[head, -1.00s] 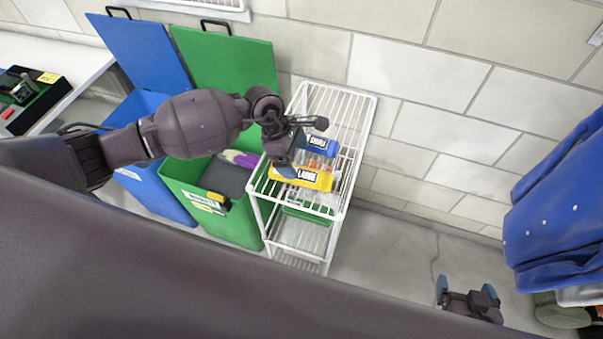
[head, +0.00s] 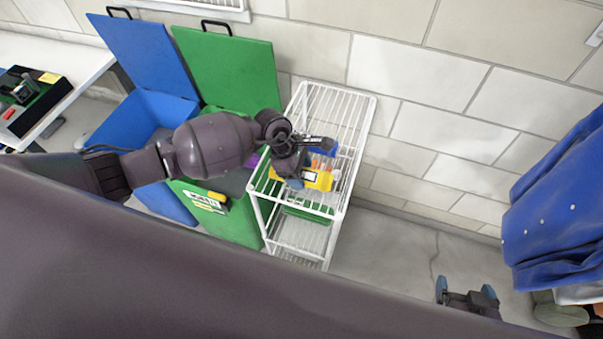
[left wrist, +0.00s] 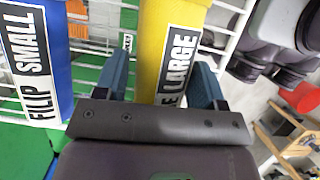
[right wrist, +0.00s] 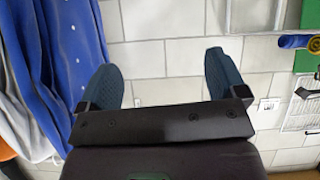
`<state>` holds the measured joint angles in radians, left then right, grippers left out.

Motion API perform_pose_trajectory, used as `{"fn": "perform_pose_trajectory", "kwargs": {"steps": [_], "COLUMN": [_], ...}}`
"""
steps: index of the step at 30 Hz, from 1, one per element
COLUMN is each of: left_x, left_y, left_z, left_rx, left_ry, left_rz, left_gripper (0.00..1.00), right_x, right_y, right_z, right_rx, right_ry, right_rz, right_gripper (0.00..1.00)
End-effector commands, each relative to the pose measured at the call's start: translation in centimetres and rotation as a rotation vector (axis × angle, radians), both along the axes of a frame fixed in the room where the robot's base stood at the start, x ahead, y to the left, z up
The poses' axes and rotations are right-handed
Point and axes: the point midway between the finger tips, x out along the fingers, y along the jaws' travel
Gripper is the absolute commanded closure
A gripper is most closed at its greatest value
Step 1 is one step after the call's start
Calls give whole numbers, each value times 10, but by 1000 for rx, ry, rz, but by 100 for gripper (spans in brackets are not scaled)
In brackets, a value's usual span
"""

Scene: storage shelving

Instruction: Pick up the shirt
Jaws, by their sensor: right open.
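A blue shirt (head: 555,215) with white dots hangs at the right edge of the head view. It also fills the left side of the right wrist view (right wrist: 65,60). My right gripper (head: 468,292) is open and empty, low and to the left of the shirt, with wall tiles behind its fingers. My left gripper (left wrist: 160,80) is over the white wire rack, its open fingers on either side of a yellow box (left wrist: 168,45) labelled LARGE. Small gaps seem to show beside the box. The box is partly hidden by the gripper in the head view (head: 322,181).
A blue box (left wrist: 35,60) labelled SMALL lies beside the yellow box on the wire rack (head: 345,115). Green (head: 230,75) and blue (head: 145,50) lidded bins stand left of the rack. Floor between rack and shirt is clear.

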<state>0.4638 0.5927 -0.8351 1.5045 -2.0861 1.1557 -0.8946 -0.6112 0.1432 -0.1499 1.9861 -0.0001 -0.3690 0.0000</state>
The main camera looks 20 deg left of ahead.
Motion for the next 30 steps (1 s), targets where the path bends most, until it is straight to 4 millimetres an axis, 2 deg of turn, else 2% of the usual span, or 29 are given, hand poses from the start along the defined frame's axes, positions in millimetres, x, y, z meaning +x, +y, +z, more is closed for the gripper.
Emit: {"fn": "perform_pose_trajectory", "kwargs": {"steps": [1, 6, 13, 17, 23, 30], "left_x": [0, 0, 1, 1, 2, 1], "left_y": [0, 0, 0, 0, 0, 0], "left_z": [0, 1, 2, 11, 47, 110], "left_rx": [0, 0, 0, 0, 0, 0], "left_ry": [0, -1, -1, -4, -6, -7], "left_rz": [0, 0, -1, -1, -3, -3], "left_gripper": [44, 67, 67, 67, 67, 67], "right_x": [0, 3, 10, 12, 11, 4], "right_y": [0, 1, 2, 2, 2, 1], "right_z": [0, 2, 8, 9, 8, 1], "right_rx": [0, 0, 1, 1, 1, 1], "right_ry": [-1, -8, -23, -28, -26, -11], "right_rz": [0, 2, 6, 6, 6, 2], "right_gripper": [10, 10, 10, 10, 10, 10]}}
